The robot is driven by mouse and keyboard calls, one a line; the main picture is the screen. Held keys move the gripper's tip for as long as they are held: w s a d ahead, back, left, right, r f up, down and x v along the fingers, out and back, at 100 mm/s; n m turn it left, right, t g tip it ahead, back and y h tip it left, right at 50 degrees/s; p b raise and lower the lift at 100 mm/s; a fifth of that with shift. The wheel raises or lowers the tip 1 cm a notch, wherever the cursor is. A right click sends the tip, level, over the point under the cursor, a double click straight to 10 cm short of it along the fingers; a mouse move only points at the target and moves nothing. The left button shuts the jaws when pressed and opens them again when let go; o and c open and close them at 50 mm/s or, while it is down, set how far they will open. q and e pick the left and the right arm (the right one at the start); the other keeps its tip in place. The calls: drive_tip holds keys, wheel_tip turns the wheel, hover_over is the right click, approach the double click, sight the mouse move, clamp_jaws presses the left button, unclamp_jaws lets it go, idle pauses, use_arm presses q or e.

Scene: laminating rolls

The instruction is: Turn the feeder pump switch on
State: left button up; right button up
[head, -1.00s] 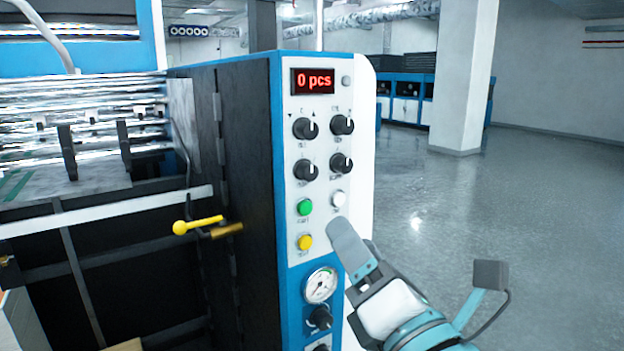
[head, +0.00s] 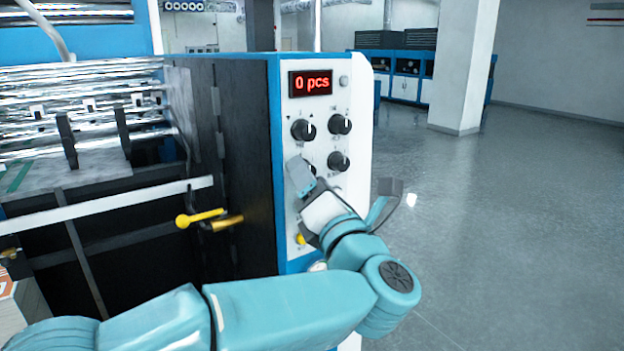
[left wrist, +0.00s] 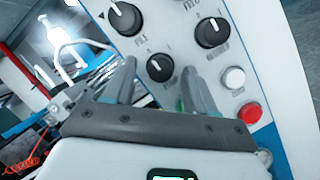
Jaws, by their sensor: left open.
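The white panel holds black rotary switches in two rows: upper left (head: 303,129), upper right (head: 340,124), lower right (head: 339,161), and lower left (head: 309,169), partly hidden by my gripper. Their labels are too small to read, so I cannot tell which is the feeder pump switch. My left gripper (head: 299,176) is open in front of the lower left switch. In the left wrist view that switch (left wrist: 160,66) appears between and beyond the fingertips (left wrist: 160,72); contact cannot be told. My right gripper is not in view.
A red counter display (head: 311,82) reads "0 pcs". A white button (left wrist: 232,78) and a red button (left wrist: 252,112) sit right of the fingers. A yellow button (head: 300,239) is partly covered. A yellow-handled lever (head: 200,217) sticks out left of the panel. Open floor lies right.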

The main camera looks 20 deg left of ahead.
use_arm(q)
clamp_jaws()
